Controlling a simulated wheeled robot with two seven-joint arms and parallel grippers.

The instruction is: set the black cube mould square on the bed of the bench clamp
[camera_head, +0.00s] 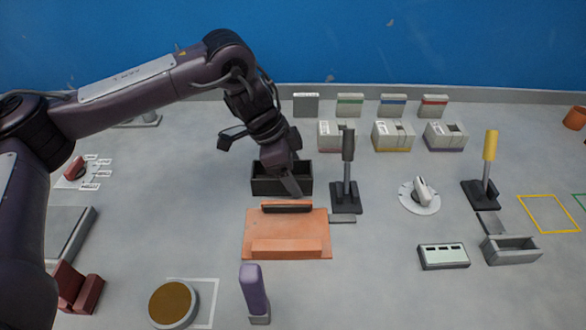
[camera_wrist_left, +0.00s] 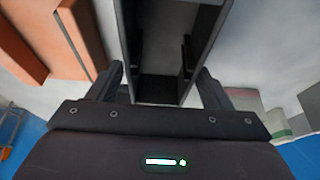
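The black cube mould (camera_head: 264,187) is an open dark box just behind the orange bench clamp (camera_head: 288,234). The clamp has a flat bed between a front block and a dark rear jaw. My left gripper (camera_head: 290,184) points down at the mould, with one finger across its front wall. In the left wrist view the gripper (camera_wrist_left: 163,72) has one finger along each outer side of the mould (camera_wrist_left: 155,88), with no clear gap. The clamp shows at upper left there (camera_wrist_left: 50,40). Whether the mould touches the table is hard to see. My right gripper is not in view.
A black-handled lever (camera_head: 347,180) stands close right of the mould. A purple upright handle (camera_head: 254,290) stands in front of the clamp. A round brown-topped disc (camera_head: 173,303) is at front left. Several boxes stand at the back right.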

